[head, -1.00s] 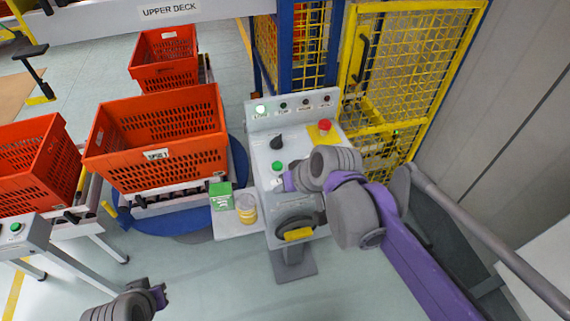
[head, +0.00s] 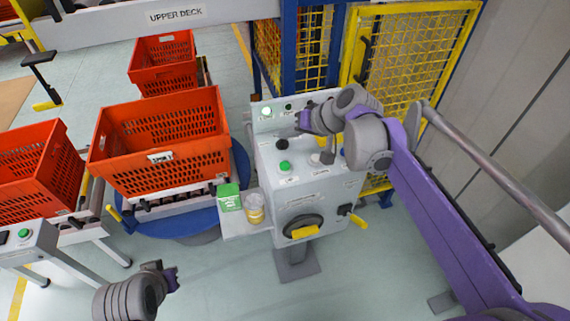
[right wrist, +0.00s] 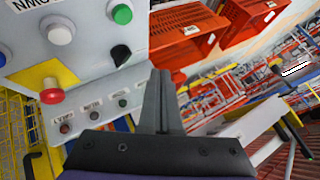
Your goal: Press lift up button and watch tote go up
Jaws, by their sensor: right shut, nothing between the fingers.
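A grey control console (head: 300,205) stands right of centre. Its sloped top carries a green button (head: 284,167), a black knob (head: 282,144) and a white button (head: 327,157). The right wrist view shows the green button (right wrist: 122,14), white button (right wrist: 60,32) and a red mushroom button (right wrist: 51,96) on a yellow plate. I cannot read which one is lift up. My right gripper (head: 302,121) is shut and empty above the back of the console, apart from the buttons. An orange tote (head: 157,160) sits on rollers over a blue round base. My left gripper (head: 172,279) is low at the left; its jaws are unclear.
More orange totes stand at the left (head: 35,165) and back (head: 163,63). A green box (head: 228,197) and a yellow-labelled jar (head: 254,208) sit on a side shelf of the console. A yellow mesh fence (head: 425,60) stands behind. Floor in front is clear.

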